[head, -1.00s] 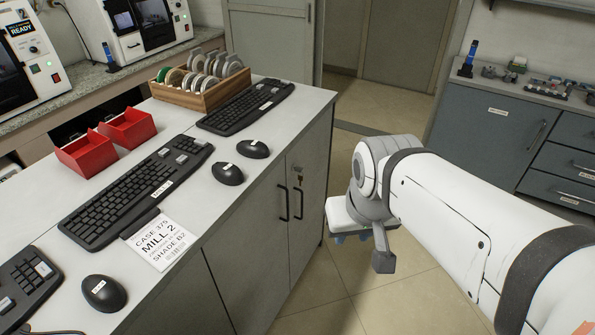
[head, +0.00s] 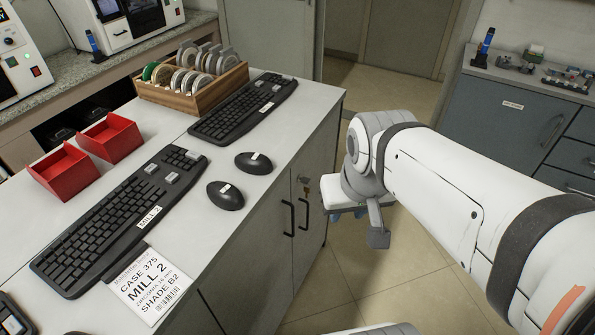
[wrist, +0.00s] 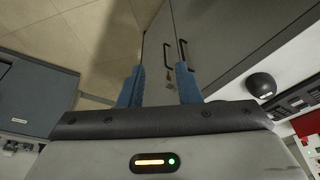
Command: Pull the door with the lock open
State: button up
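The grey-white cabinet has two shut doors with upright black bar handles. The lock (head: 306,181), with a key-like piece hanging from it, is near the top of the right door (head: 313,220), above that door's handle (head: 304,214). The left door's handle (head: 288,217) is beside it. In the wrist view, both handles (wrist: 143,47) (wrist: 183,52) lie beyond my fingertips, and the lock (wrist: 169,79) shows between the fingers. My gripper (wrist: 160,80) is open and empty, apart from the handles.
The countertop (head: 225,152) above the doors holds keyboards (head: 120,220), mice (head: 225,195), red bins (head: 110,138) and a wooden rack of discs (head: 193,80). The tiled floor (head: 345,270) before the doors is open. A blue-grey drawer cabinet (head: 500,125) stands at right.

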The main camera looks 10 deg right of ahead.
jog(key=w+a+f+m+g+y+b, duration=0.1)
jog(key=w+a+f+m+y+b, duration=0.2)
jog(key=f+b, duration=0.4)
jog(key=w+a+f+m+g+y+b, duration=0.15)
jog(key=f+m+y+b, duration=0.3)
jog(key=f, duration=0.45)
jog(key=w+a+f+m+y+b, duration=0.2)
jog(key=f+m+y+b, duration=0.15)
jog(key=f+b, duration=0.35)
jog(key=w+d+f+m+t+y+b, duration=0.1)
jog(key=w+d+f+m+t+b, duration=0.55)
jog(key=w+f+m, duration=0.2)
jog(key=w+d+f+m+t+b, duration=0.6)
jog(key=w+f+m+b, duration=0.2)
jog(key=f, duration=0.1)
jog(key=b+x, duration=0.1)
jog(key=x, duration=0.7)
grip_shut()
